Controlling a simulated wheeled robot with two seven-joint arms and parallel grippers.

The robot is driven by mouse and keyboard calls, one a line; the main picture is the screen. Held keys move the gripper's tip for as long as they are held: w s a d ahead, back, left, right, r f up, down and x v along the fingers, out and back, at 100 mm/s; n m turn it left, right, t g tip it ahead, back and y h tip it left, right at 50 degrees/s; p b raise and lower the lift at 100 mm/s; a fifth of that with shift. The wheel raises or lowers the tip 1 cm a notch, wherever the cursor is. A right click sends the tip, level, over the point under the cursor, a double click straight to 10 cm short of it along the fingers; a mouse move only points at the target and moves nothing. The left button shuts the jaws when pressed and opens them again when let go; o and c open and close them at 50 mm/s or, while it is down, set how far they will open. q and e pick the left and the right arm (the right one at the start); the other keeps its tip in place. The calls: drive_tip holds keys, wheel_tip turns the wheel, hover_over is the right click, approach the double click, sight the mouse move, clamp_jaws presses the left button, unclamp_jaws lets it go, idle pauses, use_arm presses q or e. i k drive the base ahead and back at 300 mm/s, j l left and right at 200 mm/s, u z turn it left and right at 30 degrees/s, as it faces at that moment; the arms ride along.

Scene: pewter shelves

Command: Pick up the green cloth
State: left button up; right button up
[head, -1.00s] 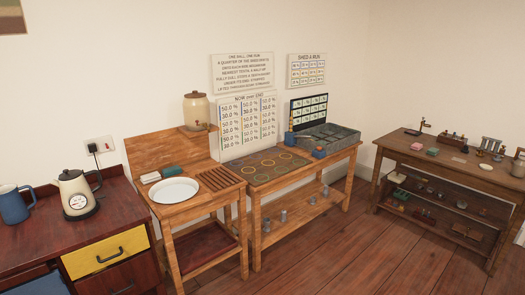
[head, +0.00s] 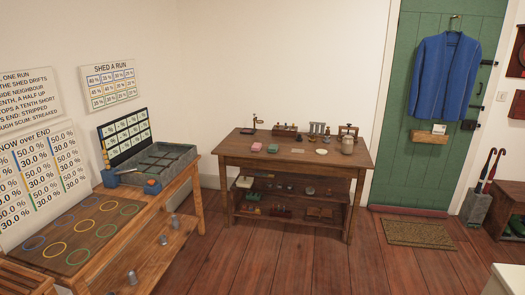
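A small dark green folded-looking item (head: 273,148) lies on top of the wooden table against the back wall, just right of a pink block (head: 256,147). It may be the green cloth, but it is too small to be sure. Another small green thing (head: 253,196) sits on the shelf under that table. Neither of my grippers shows in the head view.
A wooden bench (head: 110,245) with ring markings and a grey divided tray (head: 160,160) stands at the left. The wooden table (head: 335,157) holds several small objects. Open floor (head: 290,260) lies before it. A doormat (head: 420,233) lies by the green door (head: 404,90).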

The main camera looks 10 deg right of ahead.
sight(272, 149)
drive_tip(key=i+l+z, duration=0.15)
drive_tip(key=i+z, duration=0.15)
drive_tip(key=i, duration=0.55)
drive_tip(key=i+j+z, duration=0.1)
drive_tip(key=i+z, duration=0.2)
drive_tip(key=i, duration=0.55)
drive_tip(key=i+u, duration=0.1)
drive_tip(key=i, duration=0.45)
drive_tip(key=i+l+u, duration=0.1)
drive_tip(key=i, duration=0.5)
drive_tip(key=i+l+u, duration=0.1)
drive_tip(key=i, duration=0.45)
